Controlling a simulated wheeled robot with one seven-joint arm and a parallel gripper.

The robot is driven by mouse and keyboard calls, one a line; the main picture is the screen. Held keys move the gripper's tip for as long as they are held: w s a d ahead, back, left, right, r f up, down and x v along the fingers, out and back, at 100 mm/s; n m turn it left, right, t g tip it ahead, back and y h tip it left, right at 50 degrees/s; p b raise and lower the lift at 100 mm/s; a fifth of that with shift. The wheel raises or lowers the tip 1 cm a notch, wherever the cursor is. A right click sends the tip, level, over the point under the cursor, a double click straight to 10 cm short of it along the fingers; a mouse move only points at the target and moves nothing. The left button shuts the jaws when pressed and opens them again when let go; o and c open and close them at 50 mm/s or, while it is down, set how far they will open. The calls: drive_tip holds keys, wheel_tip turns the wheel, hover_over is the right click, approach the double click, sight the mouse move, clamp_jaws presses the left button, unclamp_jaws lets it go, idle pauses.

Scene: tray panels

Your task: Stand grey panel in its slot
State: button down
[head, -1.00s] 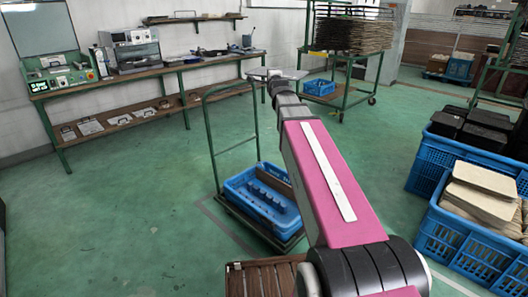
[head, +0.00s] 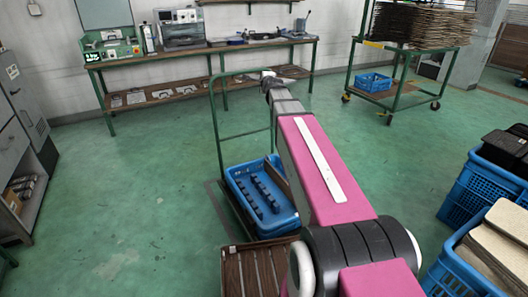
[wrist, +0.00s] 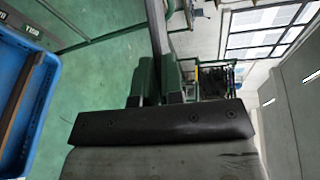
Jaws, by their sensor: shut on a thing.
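My gripper (wrist: 163,88) is shut on the grey panel (wrist: 158,30), seen nearly edge-on between the fingers in the wrist view. The blue tray (head: 236,189) sits low on a green-framed cart, below and nearer than the gripper. Black slotted bars (head: 263,195) stand on its floor. A brown panel (head: 284,182) stands along its right side. The tray's edge (wrist: 53,75) shows at left in the wrist view. My arm hides part of the tray's right side.
The cart's tall green handle (head: 216,125) rises at the tray's far side. A brown slatted piece (head: 255,268) lies in front. Blue crates (head: 480,195) stand at right, a workbench (head: 200,57) at the back. Green floor is open at left.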

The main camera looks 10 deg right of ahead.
drive_tip(key=w+f+g+y, duration=0.2)
drive_tip(key=w+f+g, duration=0.15)
drive_tip(key=f, duration=0.65)
drive_tip(key=w+f+g+y, duration=0.2)
drive_tip(key=f+g+y, duration=0.15)
drive_tip(key=f, duration=0.65)
drive_tip(key=s+f+n+g, duration=0.1)
drive_tip(key=f+g, duration=0.4)
drive_tip(key=f, duration=0.7)
drive_tip(key=s+f+n+g, duration=0.2)
drive_tip(key=f+g, duration=0.4)
drive_tip(key=f, duration=0.7)
drive_tip(key=shift+d+f+n, duration=0.15)
drive_tip(key=shift+d+n, duration=0.05)
drive_tip(key=shift+n, duration=0.5)
drive_tip(key=shift+s+f, duration=0.1)
drive_tip(key=shift+f, duration=0.1)
wheel_tip(320, 180, down, 6)
drive_tip(key=shift+f, duration=0.15)
drive_tip(key=shift+f, duration=0.2)
drive_tip(key=shift+f, duration=2)
